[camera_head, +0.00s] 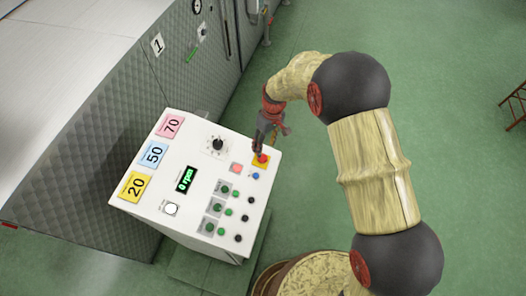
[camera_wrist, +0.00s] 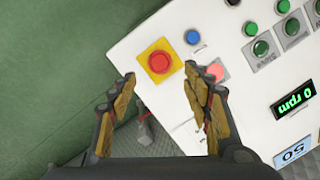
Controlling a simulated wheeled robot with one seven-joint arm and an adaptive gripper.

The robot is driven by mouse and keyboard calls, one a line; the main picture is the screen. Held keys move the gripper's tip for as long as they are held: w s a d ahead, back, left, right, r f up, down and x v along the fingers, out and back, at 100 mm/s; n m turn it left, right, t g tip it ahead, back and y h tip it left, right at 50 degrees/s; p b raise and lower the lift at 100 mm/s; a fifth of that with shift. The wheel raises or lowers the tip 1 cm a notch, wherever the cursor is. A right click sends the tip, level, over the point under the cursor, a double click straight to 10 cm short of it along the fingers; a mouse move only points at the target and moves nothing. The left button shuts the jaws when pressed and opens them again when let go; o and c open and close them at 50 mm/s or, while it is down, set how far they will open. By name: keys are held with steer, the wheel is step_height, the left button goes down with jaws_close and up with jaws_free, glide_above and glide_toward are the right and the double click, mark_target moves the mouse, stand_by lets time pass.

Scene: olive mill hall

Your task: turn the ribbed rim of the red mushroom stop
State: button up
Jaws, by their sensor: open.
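The red mushroom stop (camera_wrist: 159,62) sits on a yellow square plate (camera_wrist: 148,51) near a corner of the white control panel (camera_wrist: 130,35). In the head view the stop (camera_head: 262,158) is at the panel's right upper corner, partly covered by my gripper. My gripper (camera_wrist: 163,80) is open in the wrist view, with its yellow-padded fingers apart and nothing between them. The stop appears just beyond the fingertips, roughly centred between them. In the head view my gripper (camera_head: 262,148) is right at the stop; I cannot tell whether it touches. The rim's ribs are too small to make out.
A blue button (camera_wrist: 192,37) and a pale red button (camera_wrist: 217,72) sit close to the stop. The panel also carries a black knob (camera_head: 218,144), green and black buttons and a "0 rpm" display (camera_head: 186,180). A quilted metal machine (camera_head: 95,135) stands behind; green floor (camera_head: 460,100) is open at right.

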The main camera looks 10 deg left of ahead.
mark_target(263, 156)
steer(key=shift+s+a+f+p, duration=0.15)
steer(key=shift+f+p, duration=0.1)
steer(key=shift+f, duration=0.9)
steer(key=shift+s+a+f+p, duration=0.1)
steer(key=shift+s+f+p, duration=0.1)
steer(key=shift+f, duration=1)
steer(key=shift+s+a+f+p, duration=0.1)
steer(key=shift+f+p, duration=0.15)
steer(key=shift+f, duration=0.9)
steer(key=shift+c, duration=0.4)
steer(key=c, duration=1.1)
steer(key=m+b, duration=0.1)
steer(key=b, duration=0.1)
steer(key=m+b, duration=0.2)
steer(key=shift+w+d+f+m+g+y, duration=0.1)
steer(key=shift+f+m+g+y, duration=0.1)
steer(key=shift+m+g+y, duration=0.15)
steer(key=shift+d+r+m+y+b, duration=0.1)
steer(key=shift+m+y+b, duration=0.35)
steer(key=shift+m+b, duration=1.3)
steer(key=shift+m+g+p, duration=0.25)
steer(key=shift+m+p, duration=0.2)
steer(key=shift+m, duration=0.05)
steer(key=o, duration=1.2)
